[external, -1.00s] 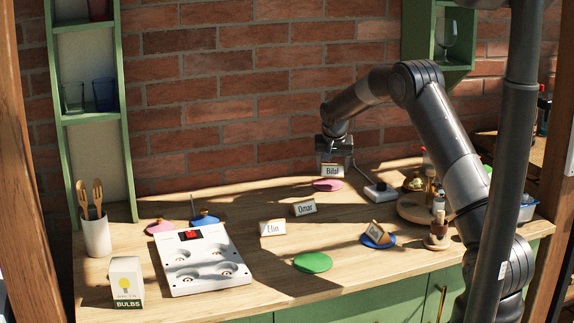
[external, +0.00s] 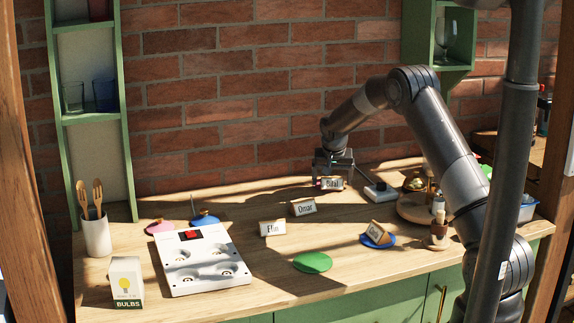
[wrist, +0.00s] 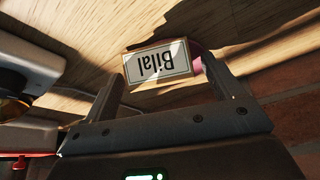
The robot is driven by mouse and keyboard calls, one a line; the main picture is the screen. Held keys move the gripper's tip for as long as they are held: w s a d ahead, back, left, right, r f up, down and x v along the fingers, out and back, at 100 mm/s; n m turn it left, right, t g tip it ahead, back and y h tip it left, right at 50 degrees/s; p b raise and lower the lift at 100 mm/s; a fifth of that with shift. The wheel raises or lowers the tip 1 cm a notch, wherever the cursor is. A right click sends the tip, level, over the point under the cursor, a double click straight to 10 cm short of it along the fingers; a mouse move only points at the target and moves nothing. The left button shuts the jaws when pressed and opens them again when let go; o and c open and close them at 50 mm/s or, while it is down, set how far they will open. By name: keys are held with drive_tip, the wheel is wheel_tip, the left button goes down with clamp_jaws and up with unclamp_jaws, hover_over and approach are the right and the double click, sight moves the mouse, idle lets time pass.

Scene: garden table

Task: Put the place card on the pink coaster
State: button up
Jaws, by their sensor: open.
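The place card marked "Bilal" (external: 331,183) stands at the pink coaster near the back of the table and appears to rest on it. In the wrist view the card (wrist: 160,65) is upside down between my fingers, with the pink coaster (wrist: 197,64) showing just behind its edge. My gripper (wrist: 163,82) is open around the card, a finger on each side, with gaps beside it. In the external view most of the coaster is hidden by the card and gripper.
Cards "Omar" (external: 303,207) and "Elin" (external: 272,228) stand mid-table. Another card (external: 376,231) leans on a blue coaster (external: 390,243). A green coaster (external: 312,262) is bare. A white socket box (external: 382,192) and round wooden tray (external: 408,208) are right of my gripper.

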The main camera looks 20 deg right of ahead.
drive_tip(key=s+r, duration=0.7)
drive_tip(key=r, duration=0.3)
drive_tip(key=s+r, duration=0.7)
drive_tip(key=r, duration=0.3)
drive_tip(key=s+r+n+y, duration=0.15)
drive_tip(key=s+r, duration=0.45)
drive_tip(key=s, duration=0.7)
drive_tip(key=s+d+f+n+t, duration=0.1)
drive_tip(key=s+f+n, duration=0.2)
drive_tip(key=s, duration=2)
drive_tip(key=shift+s+t, duration=0.3)
drive_tip(key=shift+s, duration=0.1)
